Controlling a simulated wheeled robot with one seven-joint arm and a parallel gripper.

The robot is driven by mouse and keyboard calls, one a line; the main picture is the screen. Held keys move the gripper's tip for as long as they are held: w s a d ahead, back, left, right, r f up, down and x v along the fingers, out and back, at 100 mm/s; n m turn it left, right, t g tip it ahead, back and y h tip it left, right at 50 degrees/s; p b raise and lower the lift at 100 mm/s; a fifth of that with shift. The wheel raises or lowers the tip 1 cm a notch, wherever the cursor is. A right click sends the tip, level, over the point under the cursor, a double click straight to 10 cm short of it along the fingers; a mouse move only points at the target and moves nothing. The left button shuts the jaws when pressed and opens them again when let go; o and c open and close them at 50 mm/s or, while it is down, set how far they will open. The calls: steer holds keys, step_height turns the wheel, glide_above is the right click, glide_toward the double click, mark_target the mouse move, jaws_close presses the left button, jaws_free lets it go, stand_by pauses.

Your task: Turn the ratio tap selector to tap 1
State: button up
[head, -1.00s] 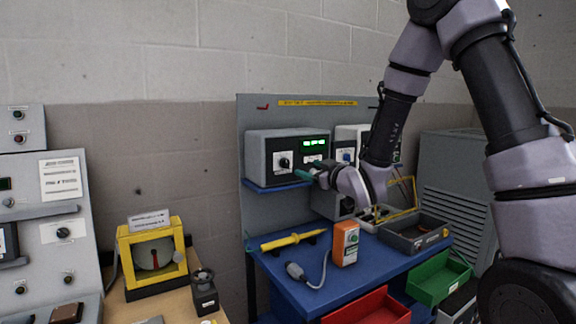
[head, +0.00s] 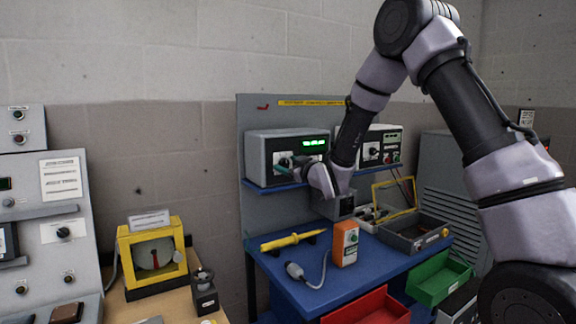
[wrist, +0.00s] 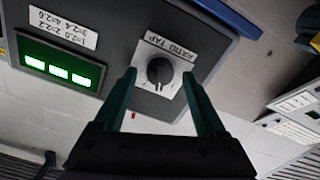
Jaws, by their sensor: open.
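The ratio tap selector (wrist: 160,71) is a round black knob on a white plate lettered "RATIO TAP" in the wrist view, where the panel appears upside down. It sits on the front of a grey instrument box (head: 262,162) with a lit green display (head: 314,143). The display also shows in the wrist view (wrist: 62,66). My gripper (wrist: 158,85) is open, with its green fingers on either side of the knob. I cannot tell whether they touch it. In the head view my gripper (head: 288,167) is in front of the box and partly hides the selector.
A second instrument box (head: 380,148) stands right of the first on the shelf. Below, the blue bench (head: 285,262) holds a yellow probe (head: 293,241), an orange device (head: 345,243) and a grey tray (head: 414,236). A white label (wrist: 63,29) is beside the display.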

jaws_close()
steer(key=shift+n, duration=0.3)
steer(key=n, duration=0.3)
steer(key=shift+n, duration=0.3)
steer(key=shift+a+f+n, duration=0.1)
steer(key=shift+n, duration=1.8)
jaws_free()
